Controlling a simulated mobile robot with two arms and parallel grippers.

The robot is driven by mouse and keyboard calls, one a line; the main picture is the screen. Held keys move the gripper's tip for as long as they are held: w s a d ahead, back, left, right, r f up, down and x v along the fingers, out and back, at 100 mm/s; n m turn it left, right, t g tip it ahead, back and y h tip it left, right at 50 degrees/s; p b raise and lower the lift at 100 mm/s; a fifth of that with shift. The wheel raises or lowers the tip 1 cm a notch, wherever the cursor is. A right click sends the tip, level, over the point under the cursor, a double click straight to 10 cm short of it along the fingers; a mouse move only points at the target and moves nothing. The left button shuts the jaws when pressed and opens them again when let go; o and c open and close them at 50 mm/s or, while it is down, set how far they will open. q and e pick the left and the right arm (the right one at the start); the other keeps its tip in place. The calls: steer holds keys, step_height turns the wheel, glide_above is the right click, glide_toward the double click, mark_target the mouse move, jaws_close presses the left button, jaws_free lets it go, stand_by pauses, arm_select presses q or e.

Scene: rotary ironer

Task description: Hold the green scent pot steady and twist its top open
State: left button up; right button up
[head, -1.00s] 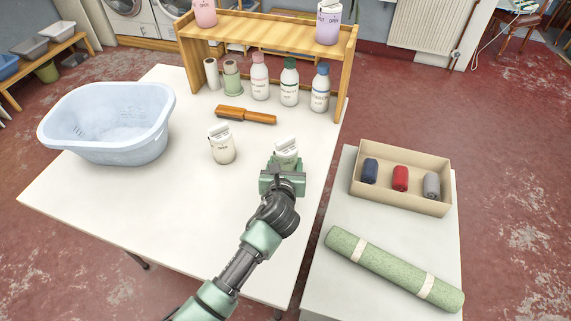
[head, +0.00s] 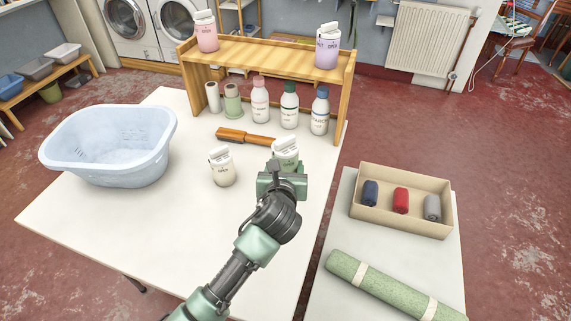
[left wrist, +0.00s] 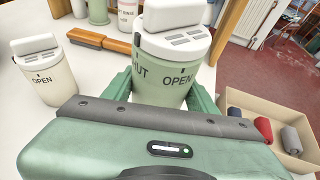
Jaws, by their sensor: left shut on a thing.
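The green scent pot (head: 287,157) stands on the white table, with a white top. In the left wrist view the pot (left wrist: 163,92) shows the word "OPEN" and part of another word on its side, and its top (left wrist: 174,42) is a white slotted lid with a raised grip. My left gripper (head: 282,178) is shut on the pot's body, one finger on each side, below the lid. The fingertips are partly hidden behind the pot. My right gripper is in neither view.
A cream pot (head: 222,167) with a white top stands just left of the green one. A wooden brush (head: 246,138) lies behind. Several bottles stand by the wooden shelf (head: 265,55), which holds a pink pot (head: 206,35) and a purple pot (head: 327,50). A blue tub (head: 108,150) is left.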

arm_select(q)
step_height(320, 180, down, 6)
steer(key=shift+s+r, duration=0.1)
steer(key=shift+r, duration=0.1)
steer(key=shift+f, duration=1.3)
steer(key=shift+f, duration=0.2)
steer(key=o, duration=1.2)
steer(key=shift+r, duration=0.1)
steer(key=shift+r+p, duration=0.25)
steer(key=shift+p, duration=0.45)
